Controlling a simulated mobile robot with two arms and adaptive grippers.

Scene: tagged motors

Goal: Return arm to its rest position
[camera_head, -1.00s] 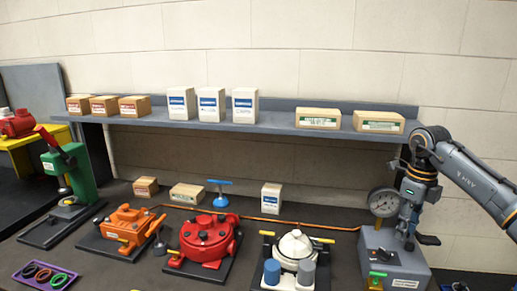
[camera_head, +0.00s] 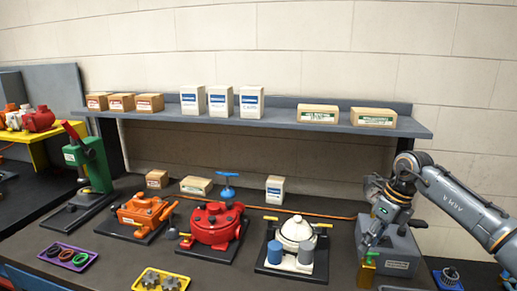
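My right arm (camera_head: 455,207) comes in from the right and bends down at its wrist. My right gripper (camera_head: 366,243) points down in front of the grey box-shaped unit (camera_head: 402,250) at the right of the bench. It is just above a small yellow block with a green top (camera_head: 367,271); I cannot tell if they touch. The fingers are too small and dark to tell whether they are open or shut. The gripper and wrist hide much of the unit's left side and its dial. My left gripper is not in view.
A white-topped motor (camera_head: 297,232) with blue and grey cylinders stands left of the gripper. A red motor (camera_head: 215,226) and an orange one (camera_head: 138,213) stand further left. A shelf (camera_head: 282,118) with boxes runs behind. A yellow tray (camera_head: 174,271) lies at the front.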

